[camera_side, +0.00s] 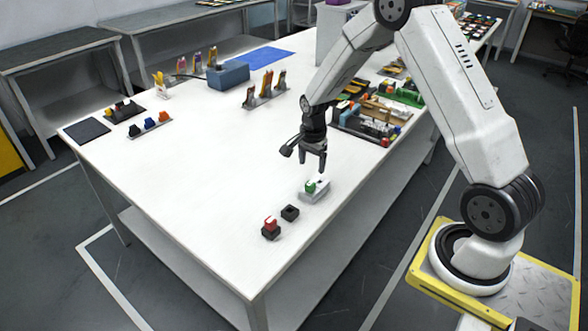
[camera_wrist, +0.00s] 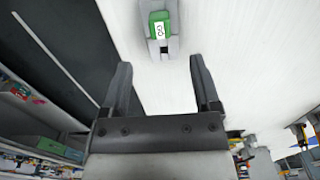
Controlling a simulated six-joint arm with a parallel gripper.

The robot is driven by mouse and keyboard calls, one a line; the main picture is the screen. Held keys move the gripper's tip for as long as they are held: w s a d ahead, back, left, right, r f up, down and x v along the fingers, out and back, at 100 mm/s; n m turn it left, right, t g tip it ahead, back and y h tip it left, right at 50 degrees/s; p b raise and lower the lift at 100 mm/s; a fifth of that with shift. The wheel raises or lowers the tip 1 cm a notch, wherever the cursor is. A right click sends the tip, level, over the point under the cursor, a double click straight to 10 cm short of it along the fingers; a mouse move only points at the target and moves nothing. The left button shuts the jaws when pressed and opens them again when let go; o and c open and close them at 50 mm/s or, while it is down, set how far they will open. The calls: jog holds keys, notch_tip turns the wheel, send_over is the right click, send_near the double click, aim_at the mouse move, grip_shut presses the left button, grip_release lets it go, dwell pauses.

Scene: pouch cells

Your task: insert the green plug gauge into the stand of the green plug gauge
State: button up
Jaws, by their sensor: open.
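The green plug gauge (camera_side: 310,187) sits on a pale grey holder (camera_side: 318,193) near the table's right edge. In the wrist view, the green plug gauge (camera_wrist: 161,19) shows a white label and lies on the grey holder (camera_wrist: 154,49) at the top. My gripper (camera_side: 313,165) points down, above and slightly behind the gauge, apart from it. My gripper's two fingers (camera_wrist: 159,66) are spread with nothing between them. A small dark square block (camera_side: 290,213) with an empty-looking top stands in front of the holder; whether it is the green gauge's stand is unclear.
A red plug gauge (camera_side: 270,222) stands in a dark block (camera_side: 271,234) near the front. A tray of mixed parts (camera_side: 365,127) lies behind my gripper at right. A rack with pouches (camera_side: 264,98) stands farther back. The white table's (camera_side: 200,170) middle is clear.

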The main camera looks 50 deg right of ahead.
aim_at(310, 183)
jog(key=shift+f, duration=1.1)
jog(key=shift+a+f, duration=0.15)
jog(key=shift+f, duration=2.4)
grip_shut()
